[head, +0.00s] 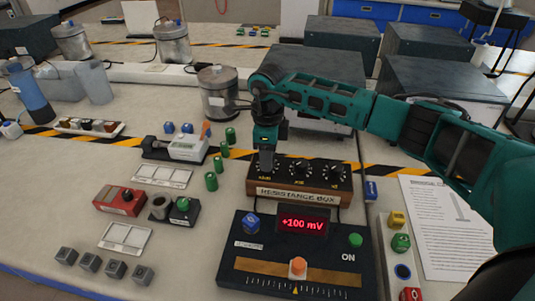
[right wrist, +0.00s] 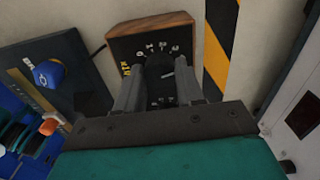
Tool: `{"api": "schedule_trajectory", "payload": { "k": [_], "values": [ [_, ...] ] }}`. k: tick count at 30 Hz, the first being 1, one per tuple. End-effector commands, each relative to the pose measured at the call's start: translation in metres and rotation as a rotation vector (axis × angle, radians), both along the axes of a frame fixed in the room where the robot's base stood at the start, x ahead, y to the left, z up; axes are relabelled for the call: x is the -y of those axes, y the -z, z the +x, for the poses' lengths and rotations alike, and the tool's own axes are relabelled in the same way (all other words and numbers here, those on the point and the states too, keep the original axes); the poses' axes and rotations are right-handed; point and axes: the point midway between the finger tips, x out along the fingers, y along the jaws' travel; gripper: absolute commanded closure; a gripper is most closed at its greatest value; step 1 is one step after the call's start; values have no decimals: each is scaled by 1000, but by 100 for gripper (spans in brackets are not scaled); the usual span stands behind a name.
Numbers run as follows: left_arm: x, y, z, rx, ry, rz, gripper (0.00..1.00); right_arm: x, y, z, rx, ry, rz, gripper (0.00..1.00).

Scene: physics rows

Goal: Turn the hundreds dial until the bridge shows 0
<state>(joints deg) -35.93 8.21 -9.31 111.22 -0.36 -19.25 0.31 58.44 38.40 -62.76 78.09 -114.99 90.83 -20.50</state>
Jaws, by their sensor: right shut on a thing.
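The wooden resistance box (head: 300,197) has a black top with three dials in a row. My right gripper (head: 267,160) reaches down onto the leftmost dial, whose small label is blurred, and covers most of it. In the right wrist view the two fingers (right wrist: 158,92) are shut on this dial (right wrist: 168,74), with white numbers around it. The middle dial (head: 300,169) and right dial (head: 337,173) are free. The dark bridge (head: 232,270) in front has a red display (head: 303,223) reading +100 mV. My left gripper is not in view.
The bridge carries a blue knob (head: 251,223), an orange slider (head: 298,266) and a green button (head: 355,240). Green cylinders (head: 211,181) stand left of the box. A printed sheet (head: 440,225) lies at right. Dark grey cases (head: 435,85) stand behind.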

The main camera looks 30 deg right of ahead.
Motion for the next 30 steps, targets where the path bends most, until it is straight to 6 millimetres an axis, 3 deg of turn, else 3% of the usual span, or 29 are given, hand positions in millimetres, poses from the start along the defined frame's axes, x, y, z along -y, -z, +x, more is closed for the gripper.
{"api": "schedule_trajectory", "payload": {
  "k": [18,30],
  "values": [
    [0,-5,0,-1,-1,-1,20,0,-1,0,0,383,1,93],
    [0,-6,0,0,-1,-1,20,0,-1,0,1,479,1,93]
  ]
}}
